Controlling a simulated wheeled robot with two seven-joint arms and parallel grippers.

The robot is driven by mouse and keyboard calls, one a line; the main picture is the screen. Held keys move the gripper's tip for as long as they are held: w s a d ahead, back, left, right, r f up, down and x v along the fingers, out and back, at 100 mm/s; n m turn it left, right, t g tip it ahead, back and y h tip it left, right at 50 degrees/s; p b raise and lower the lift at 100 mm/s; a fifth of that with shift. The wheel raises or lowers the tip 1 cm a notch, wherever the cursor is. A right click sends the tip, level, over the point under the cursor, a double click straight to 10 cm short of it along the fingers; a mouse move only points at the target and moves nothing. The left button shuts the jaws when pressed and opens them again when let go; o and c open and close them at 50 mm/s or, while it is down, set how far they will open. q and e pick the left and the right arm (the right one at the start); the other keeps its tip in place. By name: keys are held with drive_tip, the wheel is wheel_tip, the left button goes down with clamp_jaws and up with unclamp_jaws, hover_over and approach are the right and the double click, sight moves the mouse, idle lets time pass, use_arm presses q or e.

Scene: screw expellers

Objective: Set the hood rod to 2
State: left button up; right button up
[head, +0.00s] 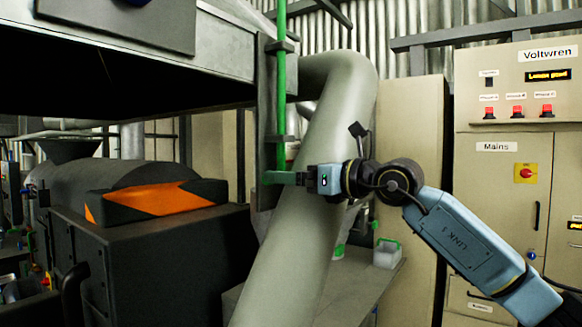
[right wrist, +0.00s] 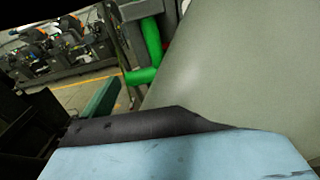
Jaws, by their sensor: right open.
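The green hood rod (head: 281,85) hangs upright beside the edge of the dark hood, running through two brackets. A short green handle (head: 279,178) sticks out sideways at its lower end. My right gripper (head: 303,179) is open at the right end of this handle; whether the handle lies between the fingers cannot be made out. In the right wrist view, bright green rod parts (right wrist: 151,40) show beyond my blue gripper body, with a darker green piece left of them. Fingertips are not clear there. No number marks on the rod are legible. My left gripper is not in view.
A thick grey-green pipe (head: 320,190) slants down right behind my right gripper. The hood (head: 130,65) overhangs the left. Beige control cabinets (head: 500,180) stand at the right.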

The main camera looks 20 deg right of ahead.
drive_tip(key=shift+x, duration=0.8)
drive_tip(key=shift+s, duration=0.1)
drive_tip(key=c, duration=1.1)
wheel_tip(320, 180, down, 8)
drive_tip(key=b, duration=0.6)
drive_tip(key=shift+f+b, duration=0.1)
drive_tip(key=shift+b, duration=0.2)
drive_tip(key=o, duration=1.1)
